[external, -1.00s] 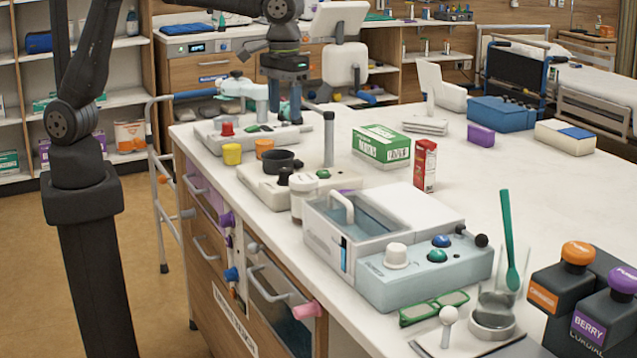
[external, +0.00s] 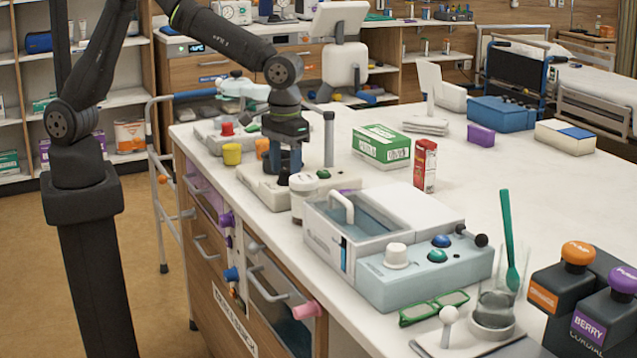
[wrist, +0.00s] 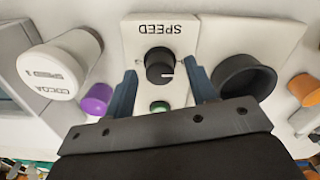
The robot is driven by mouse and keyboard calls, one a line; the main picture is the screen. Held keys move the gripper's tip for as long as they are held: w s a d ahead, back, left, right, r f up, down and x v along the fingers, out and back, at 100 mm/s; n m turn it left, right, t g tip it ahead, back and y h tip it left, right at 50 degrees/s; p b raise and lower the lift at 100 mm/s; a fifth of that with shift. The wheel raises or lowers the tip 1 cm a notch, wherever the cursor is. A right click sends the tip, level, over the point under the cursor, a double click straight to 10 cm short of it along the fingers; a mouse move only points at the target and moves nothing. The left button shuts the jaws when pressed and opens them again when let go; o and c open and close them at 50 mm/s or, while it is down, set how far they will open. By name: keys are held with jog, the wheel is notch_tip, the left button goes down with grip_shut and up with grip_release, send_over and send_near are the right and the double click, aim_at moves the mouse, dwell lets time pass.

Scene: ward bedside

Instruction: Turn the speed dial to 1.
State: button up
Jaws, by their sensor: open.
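The speed dial (wrist: 159,66) is a round black knob with a white pointer line, on a pale panel lettered SPEED, upside down in the wrist view. The pointer faces right in that view; its scale marks are too small to read. My gripper (wrist: 163,86) is open, one finger left and one right of the dial, with gaps on both sides. In the external view my gripper (external: 284,160) points down over the pale appliance (external: 262,196) that carries the dial. A green button (wrist: 159,106) sits below the dial in the wrist view.
A black bowl (wrist: 245,78) stands close beside my right finger in the wrist view.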

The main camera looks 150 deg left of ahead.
jog(key=shift+c, duration=0.4)
jog(key=c, duration=0.9)
jog(key=shift+m, duration=0.3)
jog(key=m, duration=0.5)
jog(key=shift+m, duration=0.3)
jog(key=m, duration=0.5)
jog(key=shift+m, duration=0.4)
jog(key=o, duration=1)
